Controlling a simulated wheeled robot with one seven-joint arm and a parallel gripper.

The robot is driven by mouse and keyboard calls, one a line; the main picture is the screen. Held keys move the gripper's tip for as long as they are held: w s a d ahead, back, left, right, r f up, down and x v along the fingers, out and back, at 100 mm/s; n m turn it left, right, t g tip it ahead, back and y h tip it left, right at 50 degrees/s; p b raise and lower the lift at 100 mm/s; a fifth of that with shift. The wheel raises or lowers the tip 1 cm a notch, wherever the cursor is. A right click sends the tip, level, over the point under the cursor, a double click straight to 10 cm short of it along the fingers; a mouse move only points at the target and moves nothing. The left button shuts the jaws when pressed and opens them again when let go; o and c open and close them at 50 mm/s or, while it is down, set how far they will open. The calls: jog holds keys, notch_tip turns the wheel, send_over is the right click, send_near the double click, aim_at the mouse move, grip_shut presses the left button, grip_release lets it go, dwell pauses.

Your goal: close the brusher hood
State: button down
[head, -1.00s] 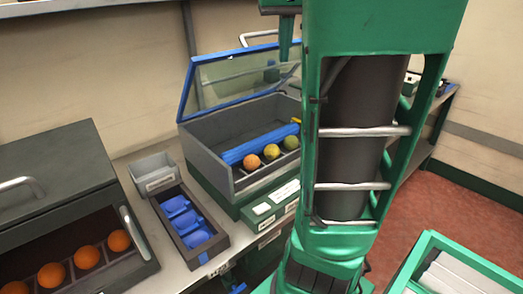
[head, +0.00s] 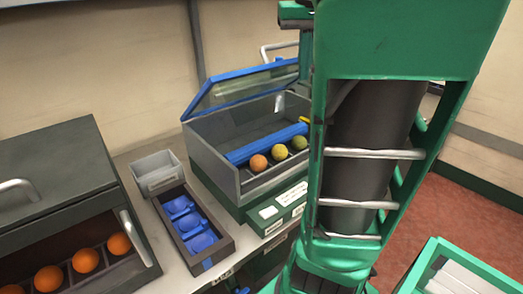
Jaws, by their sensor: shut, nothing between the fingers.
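The brusher (head: 212,160) is a grey open-topped box on a green base on the bench, in the middle of the head view. Its hood (head: 245,88) is a clear panel with a blue frame. It stands part open, tilted up over the box, with its right end hidden behind my arm. Inside are a blue roller (head: 262,146) and a row of fruit: an orange one (head: 259,162), a yellow-green one (head: 279,152) and another yellow-green one (head: 299,143). My gripper is not visible; my green arm fills the right centre and hides the brusher's right side.
A small grey bin (head: 157,183) and a dark tray with blue cups (head: 190,232) stand left of the brusher. A dark cabinet (head: 60,170) with oranges in its front is at the far left. A green crate (head: 440,262) is at the lower right.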

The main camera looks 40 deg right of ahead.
aim_at(291, 65)
jog(key=shift+n+t, duration=0.4)
jog(key=shift+t, duration=0.4)
jog(key=w, duration=0.5)
jog(key=shift+a, duration=0.1)
jog(key=shift+s+a+r, duration=0.25)
jog(key=shift+s+r, duration=0.55)
jog(key=shift+r, duration=0.15)
jog(key=shift+s+d+r, duration=0.15)
jog(key=shift+s+r, duration=0.1)
jog(key=shift+r, duration=0.3)
jog(key=shift+s+d+r, duration=0.1)
jog(key=shift+s+r, duration=0.1)
jog(key=shift+r, duration=0.3)
jog(key=shift+w+r, duration=0.1)
jog(key=shift+w, duration=0.05)
jog(key=shift+s, duration=0.2)
